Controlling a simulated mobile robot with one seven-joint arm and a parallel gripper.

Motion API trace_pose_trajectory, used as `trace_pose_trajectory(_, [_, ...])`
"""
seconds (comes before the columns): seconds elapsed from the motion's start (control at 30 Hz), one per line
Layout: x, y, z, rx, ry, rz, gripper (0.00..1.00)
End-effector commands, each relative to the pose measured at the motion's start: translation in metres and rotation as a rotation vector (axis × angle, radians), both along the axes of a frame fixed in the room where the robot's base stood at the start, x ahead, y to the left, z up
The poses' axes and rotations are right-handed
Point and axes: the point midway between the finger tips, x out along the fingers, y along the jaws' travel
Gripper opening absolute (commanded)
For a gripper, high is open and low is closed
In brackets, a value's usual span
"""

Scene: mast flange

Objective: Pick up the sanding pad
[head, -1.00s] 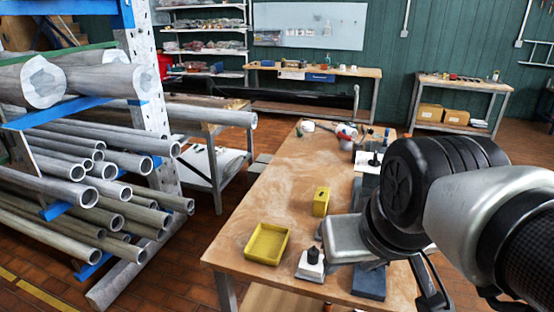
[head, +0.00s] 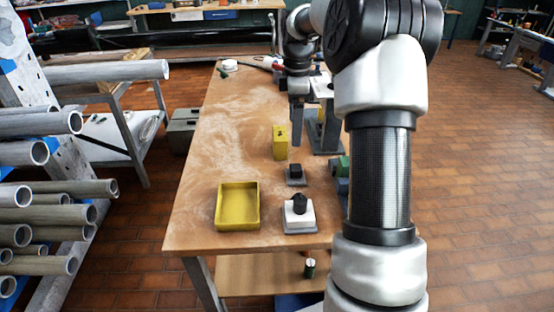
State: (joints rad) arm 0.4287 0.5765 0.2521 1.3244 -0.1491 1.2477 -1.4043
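A white block with a black knob on a grey base (head: 299,216) sits on the wooden table near its front edge. Behind it is a smaller dark block on a grey base (head: 295,175). I cannot tell for certain which of the two is the sanding pad. My gripper (head: 297,143) points down over the table, farther back than both, just behind and right of the yellow block (head: 280,143). Its fingers overlap from here, so their opening is not clear. I see nothing held in it.
A yellow tray (head: 237,206) stands left of the white block and looks empty. A grey stand (head: 325,135) and a green-and-grey item (head: 342,172) are at right, partly behind my arm. Pipe racks stand at left.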

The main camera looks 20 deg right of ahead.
Motion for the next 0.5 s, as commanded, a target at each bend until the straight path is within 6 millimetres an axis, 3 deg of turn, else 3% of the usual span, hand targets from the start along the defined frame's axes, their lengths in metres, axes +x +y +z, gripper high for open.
trace_pose_trajectory(0.1, [0.008,-0.012,-0.017,0.006,0.010,0.046,0.84])
trace_pose_trajectory(0.27, [0.010,-0.013,-0.041,0.008,0.013,0.059,0.84])
trace_pose_trajectory(0.5, [0.009,-0.013,-0.095,0.008,0.013,0.058,0.84])
